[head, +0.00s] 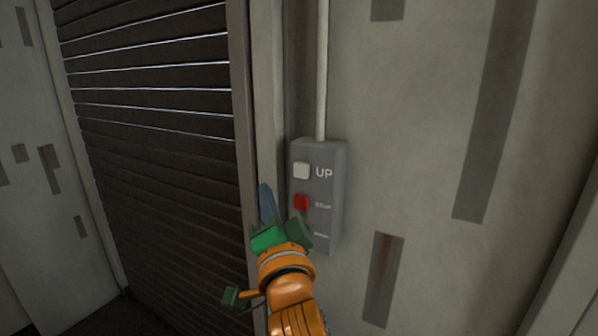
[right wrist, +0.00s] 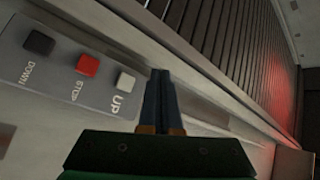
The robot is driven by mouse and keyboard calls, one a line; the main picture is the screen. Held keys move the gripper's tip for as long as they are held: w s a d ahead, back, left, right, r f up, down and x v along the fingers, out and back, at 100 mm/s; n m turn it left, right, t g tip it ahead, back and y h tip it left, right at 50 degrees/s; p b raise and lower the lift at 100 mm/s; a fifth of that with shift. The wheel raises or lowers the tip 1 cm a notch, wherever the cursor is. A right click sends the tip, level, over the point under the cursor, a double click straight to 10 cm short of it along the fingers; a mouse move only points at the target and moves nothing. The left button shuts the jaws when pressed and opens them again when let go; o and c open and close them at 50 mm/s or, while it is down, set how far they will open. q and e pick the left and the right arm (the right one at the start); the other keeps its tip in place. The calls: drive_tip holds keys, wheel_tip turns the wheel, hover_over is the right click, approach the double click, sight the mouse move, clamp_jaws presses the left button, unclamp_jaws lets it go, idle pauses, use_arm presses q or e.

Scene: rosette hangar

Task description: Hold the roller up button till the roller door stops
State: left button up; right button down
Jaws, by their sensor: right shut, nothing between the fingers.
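The grey control box (head: 328,205) is fixed to the wall right of the roller door (head: 160,150). Its white UP button (head: 301,170) is at the top, with a red stop button (head: 301,202) below. My right gripper (head: 265,190) is shut and empty, in front of the box's left edge, hiding the lowest button in the head view. In the right wrist view, the fingertips (right wrist: 161,73) are beside the white UP button (right wrist: 126,82), apart from it in the picture; contact is not seen. The black DOWN button (right wrist: 39,42) also shows there. My left gripper is not in view.
The door's dark slats fill the opening, with thin light lines between the upper ones. A conduit (head: 321,70) runs up from the box. A door frame post (head: 243,110) stands close left of my gripper. The wall right of the box is flat and clear.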

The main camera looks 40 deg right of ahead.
sight(301, 171)
drive_tip(key=shift+w+d, duration=0.55)
drive_tip(key=shift+d, duration=0.8)
drive_tip(key=shift+w+d, duration=0.6)
drive_tip(key=shift+d, duration=0.75)
drive_tip(key=shift+w+d, duration=0.55)
drive_tip(key=shift+d, duration=0.8)
drive_tip(key=shift+w+d, duration=0.15)
drive_tip(key=shift+d, duration=0.25)
